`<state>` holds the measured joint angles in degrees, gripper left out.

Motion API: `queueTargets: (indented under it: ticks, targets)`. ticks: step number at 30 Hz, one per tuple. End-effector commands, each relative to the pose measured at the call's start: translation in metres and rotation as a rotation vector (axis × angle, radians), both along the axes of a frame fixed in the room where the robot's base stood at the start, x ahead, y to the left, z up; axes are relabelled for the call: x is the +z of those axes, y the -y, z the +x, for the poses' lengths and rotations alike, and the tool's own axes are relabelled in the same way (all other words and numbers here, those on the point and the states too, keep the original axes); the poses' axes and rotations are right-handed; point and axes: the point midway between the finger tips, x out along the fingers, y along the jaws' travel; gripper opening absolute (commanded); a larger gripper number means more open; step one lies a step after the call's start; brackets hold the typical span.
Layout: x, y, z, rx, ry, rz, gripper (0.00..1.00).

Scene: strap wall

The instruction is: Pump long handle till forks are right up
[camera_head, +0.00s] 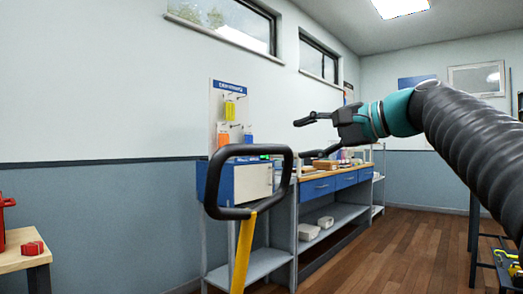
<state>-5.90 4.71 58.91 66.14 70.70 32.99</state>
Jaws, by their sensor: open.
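A black loop handle (206,190) on a yellow shaft (243,250) stands upright in the foreground, left of centre, in the head view. The shaft's lower end runs out of the bottom of the picture. The forks are not in view. My gripper (304,120) is on the arm coming in from the right. It is open and empty, points left, and is above and to the right of the handle in the picture, apart from it.
A blue workbench (318,188) with drawers and a grey lower shelf (340,215) stands behind the handle along the wall. A wooden-topped table (22,259) with red items is at the lower left. Wooden floor (400,235) is clear at the right middle.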

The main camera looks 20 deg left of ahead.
Motion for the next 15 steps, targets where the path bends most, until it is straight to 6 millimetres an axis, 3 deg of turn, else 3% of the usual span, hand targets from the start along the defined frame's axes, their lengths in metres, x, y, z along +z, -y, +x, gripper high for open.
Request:
queueTargets:
  ticks: [15]
  targets:
    - [-0.018, -0.083, 0.034, 0.001, 0.000, -0.003, 0.54]
